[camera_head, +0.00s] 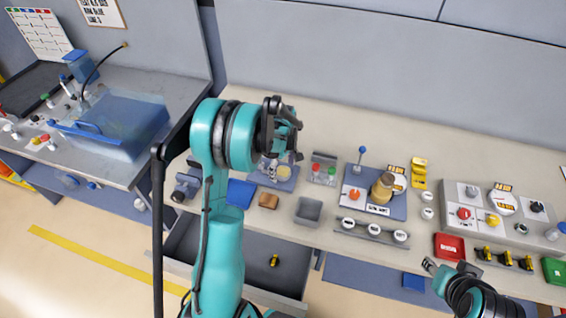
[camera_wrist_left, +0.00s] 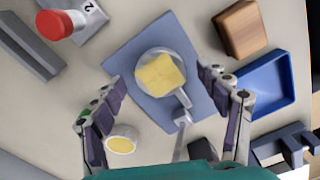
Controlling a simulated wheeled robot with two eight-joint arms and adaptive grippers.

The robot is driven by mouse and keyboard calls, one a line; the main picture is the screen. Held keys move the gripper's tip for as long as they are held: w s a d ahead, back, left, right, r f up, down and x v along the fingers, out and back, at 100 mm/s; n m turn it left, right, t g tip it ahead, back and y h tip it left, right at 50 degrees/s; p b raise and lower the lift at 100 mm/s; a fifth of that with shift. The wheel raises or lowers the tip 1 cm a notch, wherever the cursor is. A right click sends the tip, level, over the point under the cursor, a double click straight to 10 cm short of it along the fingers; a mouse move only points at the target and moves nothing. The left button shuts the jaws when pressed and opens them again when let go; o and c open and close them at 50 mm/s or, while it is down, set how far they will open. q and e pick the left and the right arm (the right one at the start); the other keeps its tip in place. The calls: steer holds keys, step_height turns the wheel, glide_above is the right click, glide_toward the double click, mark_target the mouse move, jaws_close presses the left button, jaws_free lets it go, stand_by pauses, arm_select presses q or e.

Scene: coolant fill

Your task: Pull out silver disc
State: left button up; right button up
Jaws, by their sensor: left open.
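A round silver disc-like piece (camera_wrist_left: 147,58) lies on a blue-grey square plate in the left wrist view. A pale yellow square piece (camera_wrist_left: 160,73) covers most of it, and a short grey handle-like part runs off its lower side. I cannot tell how the disc is seated. My left gripper (camera_wrist_left: 162,84) is open and empty, with one finger on either side of the disc and apart from it. In the head view the left gripper (camera_head: 286,128) hangs over the bench near the plate (camera_head: 270,181). My right gripper (camera_head: 447,268) is low at the right, away from the disc.
A small cup with yellow contents (camera_wrist_left: 121,140) sits close to the left finger. A brown block (camera_wrist_left: 238,28) and a blue tray (camera_wrist_left: 268,84) lie to the right.

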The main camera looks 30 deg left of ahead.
mark_target(283, 172)
arm_select(q)
steer(key=shift+f, duration=0.55)
steer(key=c, duration=1.3)
steer(key=o, duration=0.4)
steer(key=shift+c, duration=0.5)
steer(key=shift+r, duration=0.1)
steer(key=shift+r, duration=0.35)
steer(key=shift+r+p, duration=1.3)
steer(key=shift+r, duration=0.8)
